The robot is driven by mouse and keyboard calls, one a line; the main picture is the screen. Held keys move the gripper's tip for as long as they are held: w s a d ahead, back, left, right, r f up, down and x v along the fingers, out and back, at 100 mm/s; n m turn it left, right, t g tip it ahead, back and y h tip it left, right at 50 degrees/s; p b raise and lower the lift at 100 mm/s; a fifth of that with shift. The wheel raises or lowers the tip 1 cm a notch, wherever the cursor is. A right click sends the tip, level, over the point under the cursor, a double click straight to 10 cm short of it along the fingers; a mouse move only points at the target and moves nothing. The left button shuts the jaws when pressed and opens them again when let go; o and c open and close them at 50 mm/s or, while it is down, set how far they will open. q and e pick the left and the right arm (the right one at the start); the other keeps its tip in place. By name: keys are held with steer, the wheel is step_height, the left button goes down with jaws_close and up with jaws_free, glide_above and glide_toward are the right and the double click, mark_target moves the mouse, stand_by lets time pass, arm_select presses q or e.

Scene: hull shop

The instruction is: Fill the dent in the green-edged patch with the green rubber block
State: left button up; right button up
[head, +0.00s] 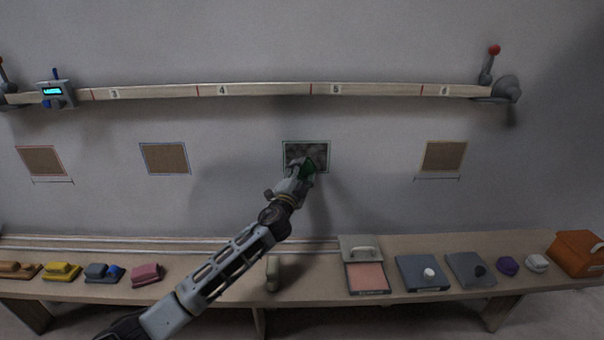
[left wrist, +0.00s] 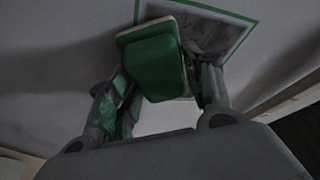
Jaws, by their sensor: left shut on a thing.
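The green-edged patch (head: 306,149) is on the wall at the middle of the head view, with a dark mottled grey surface. It also shows in the left wrist view (left wrist: 205,32). My left gripper (head: 303,172) is at the lower part of this patch. It is shut on the green rubber block (left wrist: 154,62), which has a pale edge layer on its wall side. The block (head: 308,168) covers part of the patch's lower area. I cannot tell whether it touches the wall. The dent itself is not clearly seen. My right gripper is not in view.
Other patches hang on the wall: red-edged (head: 41,160), blue-edged (head: 165,158) and yellow-edged (head: 444,156). A numbered rail (head: 270,90) runs above. The bench (head: 215,290) below holds yellow (head: 61,271), blue-grey and pink (head: 147,274) blocks, trays and an orange box (head: 575,253).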

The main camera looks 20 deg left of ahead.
arm_select(q)
steer(key=shift+r, duration=0.15)
steer(key=shift+r+p, duration=1.35)
steer(key=shift+r, duration=0.15)
steer(key=shift+r, duration=0.1)
steer(key=shift+w+r+p, duration=0.1)
steer(key=shift+r+p, duration=1.35)
steer(key=shift+r, duration=0.1)
steer(key=shift+r, duration=0.1)
steer(key=shift+r+p, duration=1.45)
steer(key=shift+r, duration=0.1)
steer(key=shift+f, duration=0.2)
steer(key=shift+f+b, duration=1.45)
steer(key=shift+f, duration=0.1)
